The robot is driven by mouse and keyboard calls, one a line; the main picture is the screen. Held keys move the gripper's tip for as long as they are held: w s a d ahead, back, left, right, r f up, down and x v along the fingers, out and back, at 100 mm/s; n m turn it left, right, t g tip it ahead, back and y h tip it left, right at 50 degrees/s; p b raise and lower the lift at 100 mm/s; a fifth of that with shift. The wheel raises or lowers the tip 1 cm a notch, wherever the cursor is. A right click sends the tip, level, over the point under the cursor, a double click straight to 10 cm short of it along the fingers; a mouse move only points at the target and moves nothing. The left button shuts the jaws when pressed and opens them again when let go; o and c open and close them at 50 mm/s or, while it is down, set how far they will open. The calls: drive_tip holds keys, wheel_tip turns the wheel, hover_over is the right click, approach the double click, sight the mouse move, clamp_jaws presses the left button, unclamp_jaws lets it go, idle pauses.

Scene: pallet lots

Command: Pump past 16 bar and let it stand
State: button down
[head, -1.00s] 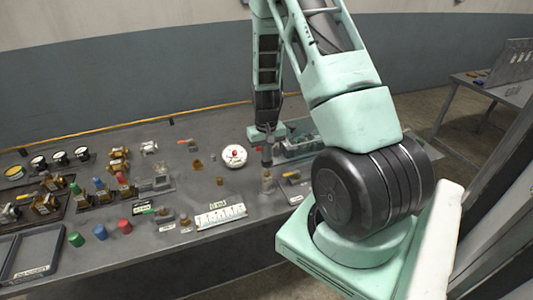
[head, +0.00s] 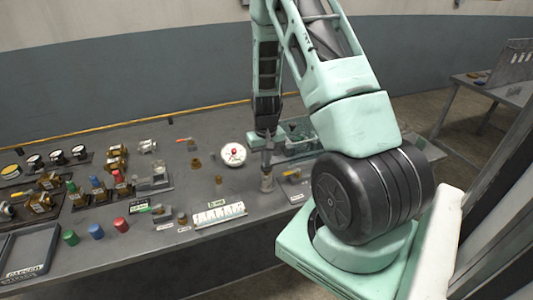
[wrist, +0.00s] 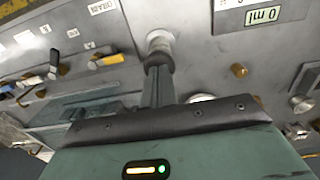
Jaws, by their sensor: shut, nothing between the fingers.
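A round white gauge (head: 232,154) with red at its middle stands on the bench; its reading is too small to make out. My gripper (head: 267,168) is shut and empty, pointing down right of the gauge. Its tips are at the top of a short metallic post (head: 267,183); whether they touch cannot be told. In the wrist view my closed fingers (wrist: 158,68) end at a silver round-topped post (wrist: 160,44). A lever valve with a yellow handle (wrist: 106,61) lies to the left, near a "DRAIN" label (wrist: 102,6).
A white scaled plate (head: 218,214) lies at the bench's front edge. Red, blue and green caps (head: 96,231), brass fittings (head: 44,202) and a dark tray (head: 30,250) fill the left. A greenish tray (head: 300,137) stands behind my gripper.

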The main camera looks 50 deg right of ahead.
wheel_tip(320, 180, up, 5)
drive_tip(key=p, duration=0.3)
drive_tip(key=shift+f+p, duration=0.1)
drive_tip(key=shift+p, duration=0.2)
drive_tip(key=shift+r+b, duration=0.3)
drive_tip(key=shift+b, duration=0.45)
wheel_tip(320, 180, up, 9)
drive_tip(key=b, duration=0.2)
drive_tip(key=shift+f, duration=0.2)
drive_tip(key=shift+w, duration=0.1)
drive_tip(key=r+m, duration=0.1)
drive_tip(key=m, duration=0.5)
drive_tip(key=r+m, duration=0.1)
drive_tip(key=m, duration=0.5)
drive_tip(key=r+m, duration=0.1)
drive_tip(key=m, duration=0.5)
drive_tip(key=shift+s+r, duration=0.15)
drive_tip(key=shift+s, duration=0.25)
